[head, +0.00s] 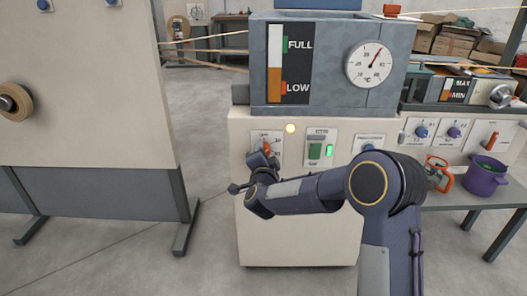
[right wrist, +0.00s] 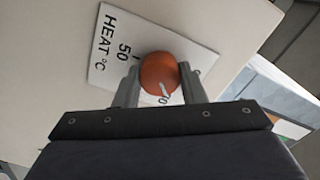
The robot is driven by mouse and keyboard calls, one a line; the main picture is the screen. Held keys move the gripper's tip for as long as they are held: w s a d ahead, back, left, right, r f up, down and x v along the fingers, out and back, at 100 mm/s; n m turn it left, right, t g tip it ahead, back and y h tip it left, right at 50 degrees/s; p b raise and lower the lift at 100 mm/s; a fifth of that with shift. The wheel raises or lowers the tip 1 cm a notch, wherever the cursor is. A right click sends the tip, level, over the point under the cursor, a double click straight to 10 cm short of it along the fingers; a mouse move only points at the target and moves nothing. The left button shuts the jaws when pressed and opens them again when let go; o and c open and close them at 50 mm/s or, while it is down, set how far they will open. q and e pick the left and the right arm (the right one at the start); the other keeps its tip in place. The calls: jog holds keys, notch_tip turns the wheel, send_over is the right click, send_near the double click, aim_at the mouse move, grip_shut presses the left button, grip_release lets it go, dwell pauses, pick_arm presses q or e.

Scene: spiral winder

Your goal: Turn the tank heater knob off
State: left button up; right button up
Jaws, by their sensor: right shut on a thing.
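The tank heater knob (right wrist: 157,72) is round and orange-red with a white pointer mark, on a white plate lettered HEAT °C (right wrist: 105,45). In the right wrist view, the pointer is toward the lower edge, near a partly hidden number; 50 shows on the plate. My right gripper (right wrist: 158,82) is shut on the knob, one finger on each side. In the head view the knob (head: 267,147) shows on the front of the cream cabinet (head: 300,225), with my right gripper (head: 266,156) at it. An amber lamp (head: 290,128) beside the plate is lit. My left gripper is not in view.
A green switch (head: 314,151) with a lit green lamp (head: 329,151) and a blue knob (head: 367,147) sit right of the heater knob. The grey tank above carries a level gauge (head: 289,62) and temperature dial (head: 370,64). A purple bucket (head: 485,178) stands right.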

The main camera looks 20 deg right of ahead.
jog(key=shift+n+p, duration=1.8)
jog(key=shift+n, duration=2.8)
jog(key=shift+f, duration=0.1)
jog(key=o, duration=1)
jog(key=p+v, duration=0.1)
jog(key=v, duration=0.6)
jog(key=shift+s, duration=0.4)
jog(key=shift+a, duration=0.1)
